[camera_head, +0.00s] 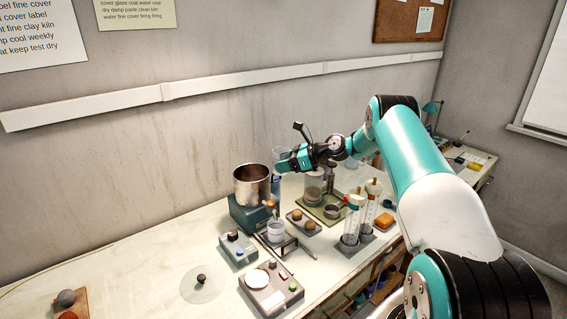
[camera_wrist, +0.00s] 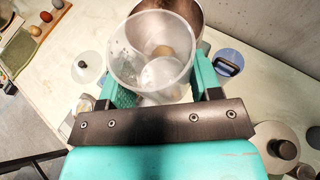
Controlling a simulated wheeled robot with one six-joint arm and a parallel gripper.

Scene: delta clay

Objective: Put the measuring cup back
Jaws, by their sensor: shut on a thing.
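My gripper (camera_wrist: 152,88) is shut on a clear measuring cup (camera_wrist: 135,62), which sits between the teal fingers in the wrist view. The cup is see-through, with its open rim facing the camera. In the head view the cup (camera_head: 281,153) shows faintly at my gripper (camera_head: 284,164), partly hidden by it. The gripper is above the back of the worktop, just right of a metal pot (camera_head: 252,190). The cup appears in front of the pot (camera_wrist: 189,12) in the wrist view; I cannot tell the gap between them.
The pot stands on a teal base (camera_head: 247,216). A clear lid (camera_head: 203,285) lies at front left. The left worktop (camera_head: 140,265) is mostly bare.

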